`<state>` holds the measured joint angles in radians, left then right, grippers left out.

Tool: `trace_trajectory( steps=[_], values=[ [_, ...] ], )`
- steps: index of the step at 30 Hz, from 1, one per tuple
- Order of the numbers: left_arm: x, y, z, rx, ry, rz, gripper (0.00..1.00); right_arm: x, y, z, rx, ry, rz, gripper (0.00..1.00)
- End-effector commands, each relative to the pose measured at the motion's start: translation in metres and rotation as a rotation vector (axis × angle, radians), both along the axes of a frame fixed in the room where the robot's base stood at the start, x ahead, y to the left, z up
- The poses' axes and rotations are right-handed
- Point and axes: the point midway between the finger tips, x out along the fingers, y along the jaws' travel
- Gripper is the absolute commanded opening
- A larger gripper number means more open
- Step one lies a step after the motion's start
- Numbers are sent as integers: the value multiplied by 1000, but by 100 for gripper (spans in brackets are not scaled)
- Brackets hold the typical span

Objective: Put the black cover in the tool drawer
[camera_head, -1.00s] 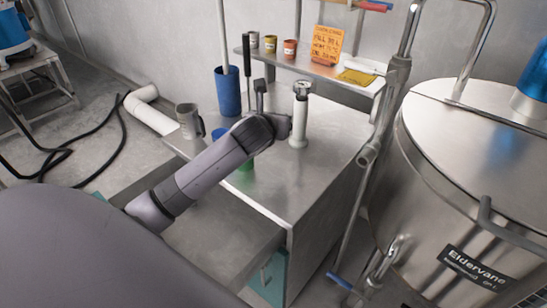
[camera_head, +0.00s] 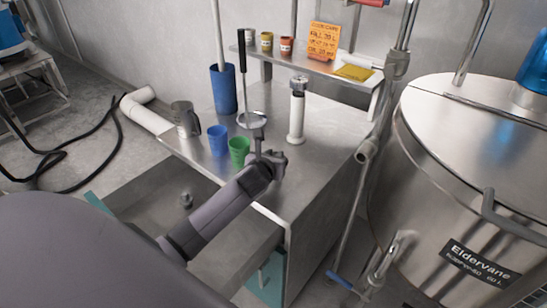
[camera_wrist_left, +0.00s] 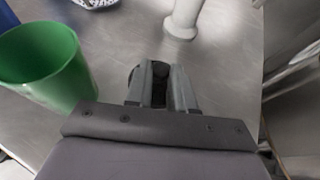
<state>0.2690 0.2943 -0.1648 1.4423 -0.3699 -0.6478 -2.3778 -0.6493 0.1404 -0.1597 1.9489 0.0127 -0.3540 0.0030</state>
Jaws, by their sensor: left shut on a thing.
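My left gripper (camera_head: 268,152) is above the front part of the steel worktop, right of the green cup and in front of the white grinder (camera_head: 297,112). In the left wrist view its two fingers (camera_wrist_left: 160,82) are close together on a small dark piece, which looks like the black cover (camera_wrist_left: 136,76). Most of that piece is hidden by the fingers, and I cannot make it out in the head view. An open drawer (camera_head: 140,192) is below the worktop at the left, partly hidden by my arm. A small dark object lies inside it. My right gripper is out of view.
On the worktop (camera_head: 330,125) stand a green cup (camera_head: 238,152), a blue cup (camera_head: 217,140), a metal pitcher (camera_head: 186,120), a tall blue container (camera_head: 223,90) and a long-handled skimmer (camera_head: 243,65). A large steel kettle (camera_head: 450,170) stands at the right.

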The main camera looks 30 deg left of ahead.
Motion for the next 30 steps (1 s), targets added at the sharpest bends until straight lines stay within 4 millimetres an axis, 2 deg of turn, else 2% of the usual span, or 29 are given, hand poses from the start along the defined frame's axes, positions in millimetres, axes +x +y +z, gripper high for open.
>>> trace_trajectory(
  steps=[6,7,9,20,26,30],
  values=[
    [0,0,-3,2,1,-1,0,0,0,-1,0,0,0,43],
    [0,0,-3,1,0,0,30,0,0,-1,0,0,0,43],
    [0,0,-2,1,0,0,49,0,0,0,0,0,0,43],
    [0,0,2,-2,-1,1,49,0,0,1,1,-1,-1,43],
    [-16,-5,8,3,1,-1,49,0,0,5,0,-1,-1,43],
    [-34,-11,16,1,2,-1,49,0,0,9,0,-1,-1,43]
  ],
)
